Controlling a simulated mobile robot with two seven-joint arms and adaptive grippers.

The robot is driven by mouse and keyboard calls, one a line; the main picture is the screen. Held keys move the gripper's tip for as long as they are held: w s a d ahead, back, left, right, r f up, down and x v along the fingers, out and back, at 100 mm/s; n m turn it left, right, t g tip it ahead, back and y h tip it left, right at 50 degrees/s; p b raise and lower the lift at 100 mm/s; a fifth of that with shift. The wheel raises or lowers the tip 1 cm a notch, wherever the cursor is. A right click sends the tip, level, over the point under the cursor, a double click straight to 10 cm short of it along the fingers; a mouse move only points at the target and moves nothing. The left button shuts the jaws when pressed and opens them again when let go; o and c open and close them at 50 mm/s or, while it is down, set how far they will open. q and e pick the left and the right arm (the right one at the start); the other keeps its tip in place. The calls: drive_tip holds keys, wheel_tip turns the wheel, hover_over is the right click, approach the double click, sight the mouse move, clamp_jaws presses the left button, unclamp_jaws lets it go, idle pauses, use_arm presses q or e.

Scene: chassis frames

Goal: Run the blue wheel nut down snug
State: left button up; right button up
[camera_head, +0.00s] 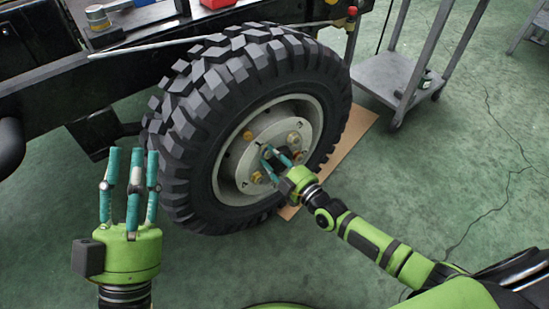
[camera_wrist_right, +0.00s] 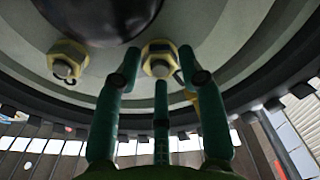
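The large black tyre (camera_head: 215,110) stands upright with its pale wheel hub (camera_head: 235,170) facing me. Brass-coloured nuts sit on the hub, one at the upper right (camera_head: 293,138) and one at the lower left (camera_head: 257,176). I cannot make out a blue nut. My right gripper (camera_head: 268,158) is at the hub face. In the right wrist view its three fingers (camera_wrist_right: 160,72) are spread around a yellowish nut (camera_wrist_right: 160,58) on a stud; contact is unclear. Another yellowish nut (camera_wrist_right: 67,60) sits to the left. My left gripper (camera_head: 132,155) is open and empty, left of the tyre.
A grey wheeled cart (camera_head: 390,75) stands at the back right. A brown board (camera_head: 350,135) lies on the floor beside the tyre. The dark chassis (camera_head: 60,85) is at the left, with a red item (camera_head: 218,3) on top. The green floor at the right is mostly clear.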

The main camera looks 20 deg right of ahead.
clamp_jaws()
drive_tip(key=m+p, duration=0.1)
drive_tip(key=m, duration=0.3)
drive_tip(key=shift+m, duration=0.3)
use_arm(q)
drive_tip(key=w+a+f+n+g+y, duration=0.1)
drive_tip(key=w+f+g+y, duration=0.2)
drive_tip(key=f, duration=0.3)
drive_tip(key=shift+w, duration=0.25)
use_arm(e)
drive_tip(key=shift+m, duration=0.6)
use_arm(q)
drive_tip(key=shift+r, duration=0.1)
use_arm(e)
drive_tip(key=shift+o, duration=1.2)
unclamp_jaws()
drive_tip(key=v, duration=1.2)
